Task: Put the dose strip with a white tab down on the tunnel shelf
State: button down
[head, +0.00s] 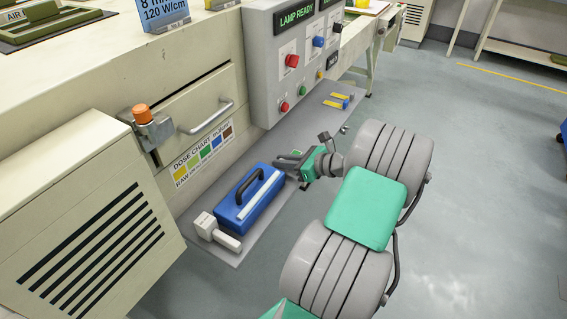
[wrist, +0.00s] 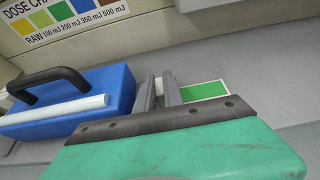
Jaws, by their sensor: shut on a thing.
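My gripper (wrist: 166,92) is shut on the dose strip's white tab (wrist: 159,86). The dose strip (wrist: 203,91) shows a green patch with a pale border, sticking out to the right of the fingers. In the head view my gripper (head: 288,160) is low over the grey tunnel shelf (head: 262,222), just right of the blue box. A small green bit of the strip (head: 297,152) shows there; my gripper hides the rest. I cannot tell whether the strip touches the shelf.
A blue box (head: 232,212) with a black handle and white bar stands on the shelf, close left of my gripper. A white block (head: 205,225) is at its near end. Yellow-ended strips (head: 333,104) lie farther right. The control box (head: 265,75) overhangs behind. Some shelf between is bare.

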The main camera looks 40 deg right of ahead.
jog(key=shift+f, duration=0.1)
jog(key=c, duration=1.5)
grip_release()
jog(key=shift+o, duration=0.2)
jog(key=p+v, duration=0.2)
jog(key=v, duration=1)
